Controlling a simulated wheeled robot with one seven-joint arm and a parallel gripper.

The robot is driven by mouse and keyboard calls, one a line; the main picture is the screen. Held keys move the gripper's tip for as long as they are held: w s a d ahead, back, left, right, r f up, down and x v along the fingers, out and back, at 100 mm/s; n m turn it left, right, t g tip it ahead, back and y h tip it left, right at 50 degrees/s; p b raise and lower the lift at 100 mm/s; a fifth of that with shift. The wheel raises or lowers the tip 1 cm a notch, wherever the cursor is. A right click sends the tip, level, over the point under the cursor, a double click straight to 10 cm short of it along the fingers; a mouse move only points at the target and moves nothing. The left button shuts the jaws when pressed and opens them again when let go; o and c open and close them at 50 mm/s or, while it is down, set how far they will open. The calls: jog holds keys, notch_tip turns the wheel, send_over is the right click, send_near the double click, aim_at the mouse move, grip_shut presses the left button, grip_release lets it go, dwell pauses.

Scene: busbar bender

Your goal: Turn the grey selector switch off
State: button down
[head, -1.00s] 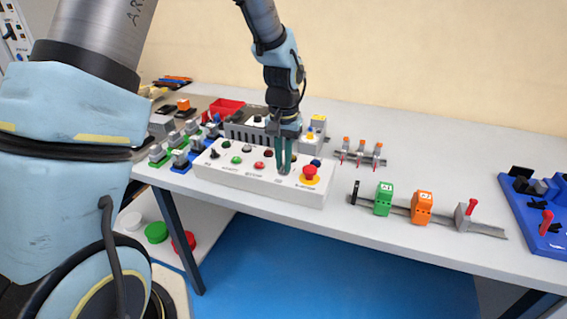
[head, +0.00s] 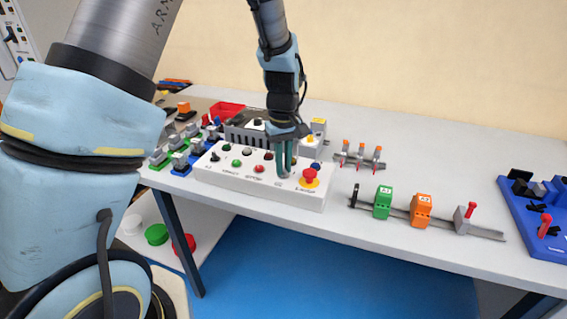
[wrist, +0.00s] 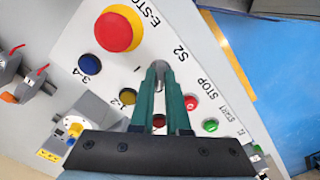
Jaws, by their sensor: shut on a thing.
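A white control box (head: 225,180) stands near the table's front edge, with a row of buttons and switches on its top. My gripper (head: 283,175) points down onto the box between the red button and the emergency stop. In the wrist view, the green fingers of my gripper (wrist: 161,68) are closed beside the printed label S2. They are shut on the grey selector switch, which is mostly hidden between the fingertips. Its exact angle cannot be told.
The red emergency stop (head: 310,177) on its yellow base is just right of my fingers; it also shows in the wrist view (wrist: 115,32). Red STOP (wrist: 191,103) and green START (wrist: 210,125) buttons are close by. Green (head: 383,203) and orange (head: 421,209) blocks sit on a rail to the right.

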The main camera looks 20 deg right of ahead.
dwell(0.4)
jog(key=c, duration=0.9)
grip_release()
jog(key=shift+r, duration=0.1)
notch_tip(320, 180, up, 11)
jog(key=b, duration=0.1)
jog(key=shift+f+b, duration=0.2)
jog(key=shift+b, duration=0.2)
